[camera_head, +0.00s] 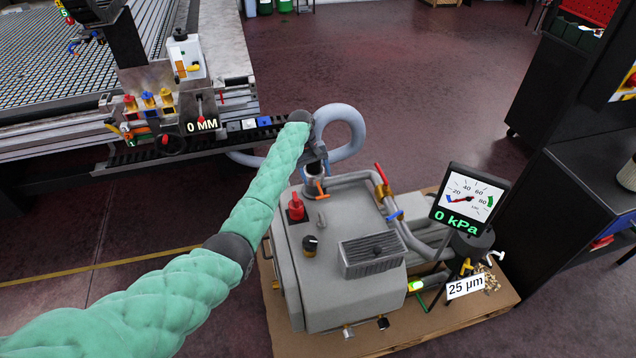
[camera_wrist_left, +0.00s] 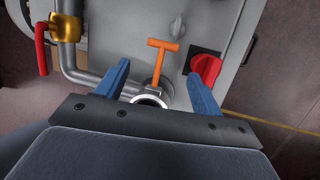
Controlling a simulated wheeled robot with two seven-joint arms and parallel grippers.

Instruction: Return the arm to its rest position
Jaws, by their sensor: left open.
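My left arm (camera_head: 258,195) wears a green padded sleeve and reaches in from the lower left over the grey vacuum pump unit (camera_head: 325,285). My left gripper (camera_head: 318,153) hangs at its end above the pump's pipe. In the left wrist view, its two blue fingers (camera_wrist_left: 158,72) are spread apart with nothing gripped. An orange T-shaped handle (camera_wrist_left: 160,62) shows between and beyond the fingertips; it also shows in the head view (camera_head: 320,189). A red knob (camera_wrist_left: 206,70) lies just beyond the right finger. My right gripper is not in view.
The grid table (camera_head: 60,75) stands at the upper left, with a "0 MM" display (camera_head: 201,126). A gauge (camera_head: 468,197) reads 0 kPa beside the pump. A grey hose (camera_head: 350,125) loops behind my gripper. A black cabinet (camera_head: 570,200) stands right. The floor behind is clear.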

